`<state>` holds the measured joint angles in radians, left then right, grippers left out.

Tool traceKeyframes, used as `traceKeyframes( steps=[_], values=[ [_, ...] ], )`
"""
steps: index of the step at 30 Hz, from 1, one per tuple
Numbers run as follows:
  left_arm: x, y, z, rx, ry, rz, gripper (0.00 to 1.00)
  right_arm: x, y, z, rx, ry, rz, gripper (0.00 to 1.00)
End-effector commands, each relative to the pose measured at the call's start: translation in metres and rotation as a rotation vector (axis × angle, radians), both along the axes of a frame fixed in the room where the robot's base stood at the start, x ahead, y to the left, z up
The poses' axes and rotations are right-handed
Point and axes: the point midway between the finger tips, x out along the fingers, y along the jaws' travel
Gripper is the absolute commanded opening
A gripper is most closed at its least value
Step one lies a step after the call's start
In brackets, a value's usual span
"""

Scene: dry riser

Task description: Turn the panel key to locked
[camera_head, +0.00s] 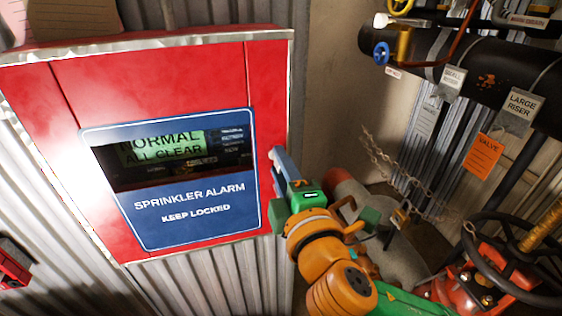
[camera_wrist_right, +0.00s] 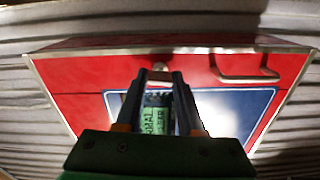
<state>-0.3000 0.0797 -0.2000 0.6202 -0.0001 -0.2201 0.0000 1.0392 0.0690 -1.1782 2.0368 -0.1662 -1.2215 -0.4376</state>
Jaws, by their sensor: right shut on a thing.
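The red sprinkler alarm panel (camera_head: 170,85) hangs on the corrugated wall at the left in the head view. Its window shows a green "NORMAL ALL CLEAR" display (camera_head: 165,148). My right gripper (camera_head: 277,158) is at the panel's right edge. In the right wrist view the gripper (camera_wrist_right: 161,74) has its two fingers close around the small panel key (camera_wrist_right: 160,69) on the red face (camera_wrist_right: 85,75). The fingers hide most of the key, and I cannot read its turn position. In the head view the key is hidden. My left gripper is not in view.
A U-shaped handle (camera_wrist_right: 245,70) sits on the panel beside the key. In the head view, black riser pipes (camera_head: 490,75) with tags, a chain (camera_head: 395,165) and a black handwheel (camera_head: 520,260) crowd the right side.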

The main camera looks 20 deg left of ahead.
Motion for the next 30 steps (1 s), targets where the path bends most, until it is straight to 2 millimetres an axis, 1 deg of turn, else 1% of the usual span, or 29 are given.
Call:
traceKeyframes(
  steps=[9, 26, 27, 29, 30],
  values=[
    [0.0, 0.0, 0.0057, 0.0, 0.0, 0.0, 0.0, 0.0, 0.0, 0.0013, -0.089, -0.063, 0.0, 0.0],
    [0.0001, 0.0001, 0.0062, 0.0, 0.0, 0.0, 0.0, 0.0001, -0.0001, 0.0006, -0.108, -0.076, 0.0, 0.0],
    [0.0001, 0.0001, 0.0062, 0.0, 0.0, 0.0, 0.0, 0.0001, -0.0001, 0.0006, -0.108, -0.076, 0.0, 0.48],
    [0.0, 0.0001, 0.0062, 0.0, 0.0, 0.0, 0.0, 0.0, 0.0, 0.0005, -0.107, -0.075, 0.0, 0.64],
    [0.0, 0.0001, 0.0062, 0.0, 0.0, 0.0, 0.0, 0.0001, -0.0001, 0.0004, -0.107, -0.075, 0.0, 0.68]
  ],
)
